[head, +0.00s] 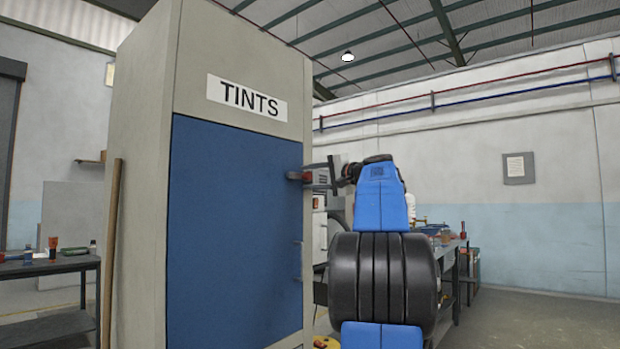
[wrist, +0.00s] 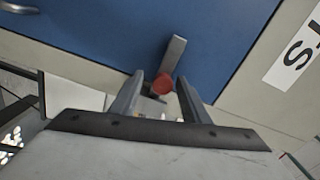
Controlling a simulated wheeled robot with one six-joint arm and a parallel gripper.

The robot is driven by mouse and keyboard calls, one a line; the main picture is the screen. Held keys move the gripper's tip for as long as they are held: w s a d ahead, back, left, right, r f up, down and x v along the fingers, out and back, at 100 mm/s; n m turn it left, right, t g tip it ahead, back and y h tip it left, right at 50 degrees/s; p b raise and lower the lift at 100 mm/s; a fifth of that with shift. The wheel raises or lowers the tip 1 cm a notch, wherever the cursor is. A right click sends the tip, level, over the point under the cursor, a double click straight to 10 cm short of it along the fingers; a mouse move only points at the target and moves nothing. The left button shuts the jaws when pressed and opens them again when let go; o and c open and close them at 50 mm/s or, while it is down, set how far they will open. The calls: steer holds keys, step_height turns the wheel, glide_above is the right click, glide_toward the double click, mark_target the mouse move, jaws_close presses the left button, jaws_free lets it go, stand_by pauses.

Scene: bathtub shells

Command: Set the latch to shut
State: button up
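The latch is a grey bar (wrist: 175,55) with a red knob (wrist: 163,85), at the right edge of the blue door (head: 235,235) of the tall cabinet marked TINTS. In the head view the latch (head: 295,176) sits high on that edge, its bar lying about level across the door. My gripper (wrist: 160,78) is open at the latch, with one finger on each side of the red knob and visible gaps between. It also shows in the head view (head: 313,175), reaching in from the right. The door looks flush with its frame.
A door handle (head: 299,260) is lower on the same edge and also shows in the wrist view (wrist: 18,9). A wooden pole (head: 111,250) leans at the cabinet's left. Tables stand at left (head: 45,266) and behind my arm. Open floor (head: 540,320) is at right.

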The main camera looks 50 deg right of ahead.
steer(key=shift+r, duration=0.1)
steer(key=s+d, duration=0.1)
steer(key=s, duration=1.6)
steer(key=shift+s+d, duration=0.15)
steer(key=shift+s, duration=0.05)
steer(key=w+a+f+n+g+y, duration=0.1)
steer(key=w+a+f+g, duration=0.3)
steer(key=a+f, duration=0.7)
steer(key=w+a+f+n+g+y, duration=0.1)
steer(key=w+a+f+n+g, duration=0.1)
steer(key=w+a+f, duration=0.75)
steer(key=s+a+f+n+g, duration=0.2)
steer(key=s+a+f, duration=0.3)
steer(key=a+f, duration=0.3)
steer(key=s+a+f+n+g, duration=0.15)
steer(key=s+a+f, duration=0.25)
steer(key=a+f, duration=0.45)
steer(key=s+a+f+n+g+h, duration=0.1)
steer(key=s+a+f+n, duration=0.3)
steer(key=s+f, duration=0.4)
steer(key=s+a+f+n+g+h, duration=0.2)
steer(key=s+a+f+n, duration=0.2)
steer(key=s+f, duration=0.5)
step_height(320, 180, down, 5)
steer(key=shift+s+a+r+g, duration=0.2)
steer(key=shift+a+g, duration=0.15)
steer(key=shift+a, duration=0.7)
